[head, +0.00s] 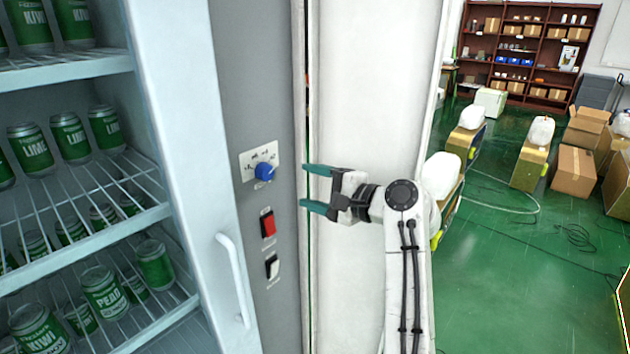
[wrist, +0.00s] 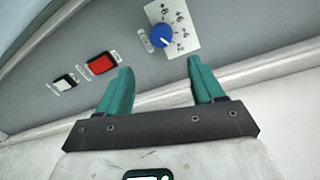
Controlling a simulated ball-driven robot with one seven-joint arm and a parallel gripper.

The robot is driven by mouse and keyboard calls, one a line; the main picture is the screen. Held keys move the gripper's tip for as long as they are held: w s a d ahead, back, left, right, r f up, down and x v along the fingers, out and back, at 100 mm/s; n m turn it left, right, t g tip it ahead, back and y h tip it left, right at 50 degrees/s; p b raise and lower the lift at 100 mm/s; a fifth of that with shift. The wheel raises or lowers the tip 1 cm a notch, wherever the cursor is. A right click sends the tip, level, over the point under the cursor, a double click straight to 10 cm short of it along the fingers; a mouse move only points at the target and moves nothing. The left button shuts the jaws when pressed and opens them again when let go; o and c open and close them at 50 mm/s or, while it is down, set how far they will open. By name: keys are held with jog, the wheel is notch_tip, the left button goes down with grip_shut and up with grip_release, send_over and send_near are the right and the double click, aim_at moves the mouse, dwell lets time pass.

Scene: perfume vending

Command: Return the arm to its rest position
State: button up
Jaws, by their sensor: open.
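My gripper (head: 303,187) is at the middle of the head view, level with the machine's control panel. Its two teal fingers are apart and point left toward the panel, with nothing between them. In the wrist view my gripper (wrist: 158,80) is also open and empty. A blue knob (head: 264,172) on a white dial plate sits just left of the fingertips. The knob also shows in the wrist view (wrist: 163,36), beyond the fingers and apart from them. My white arm runs down from the gripper to the bottom edge of the head view.
The grey panel also holds a red switch (head: 268,224) and a white switch (head: 272,267). A white door handle (head: 234,278) is left of them. Shelves (head: 90,218) of green cans fill the left side. The green floor (head: 500,290) at right is largely open, with boxes (head: 573,172) and cables beyond.

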jog(key=s+d+f+n+g+h, duration=0.1)
jog(key=s+d+f+h, duration=0.1)
jog(key=s+d+f, duration=0.3)
jog(key=s+d+f+n+h, duration=0.1)
jog(key=d+f, duration=0.1)
jog(key=f, duration=0.5)
jog(key=s+d+f+n+g+h, duration=0.1)
jog(key=s+d+f+h, duration=0.1)
jog(key=s+d+f, duration=0.3)
jog(key=s+d+f+n+g+h, duration=0.1)
jog(key=s+d+f+h, duration=0.1)
jog(key=s+d+f, duration=0.2)
jog(key=s+d+f+n+g+h, duration=0.1)
jog(key=s+d+f, duration=0.4)
jog(key=s, duration=0.6)
jog(key=s+d+f+n+g+h, duration=0.2)
jog(key=s+d+f+h, duration=0.1)
jog(key=s+f, duration=0.5)
jog(key=shift+d+h, duration=0.4)
jog(key=shift+d, duration=0.45)
jog(key=s+d+g, duration=0.1)
jog(key=s, duration=0.4)
jog(key=s+d+n+g+h, duration=0.1)
jog(key=s, duration=0.4)
jog(key=s+d+n+h, duration=0.1)
jog(key=s+d, duration=0.1)
jog(key=s, duration=0.4)
jog(key=shift+f+g+b, duration=0.3)
jog(key=shift+f+g, duration=0.1)
jog(key=shift+c, duration=0.4)
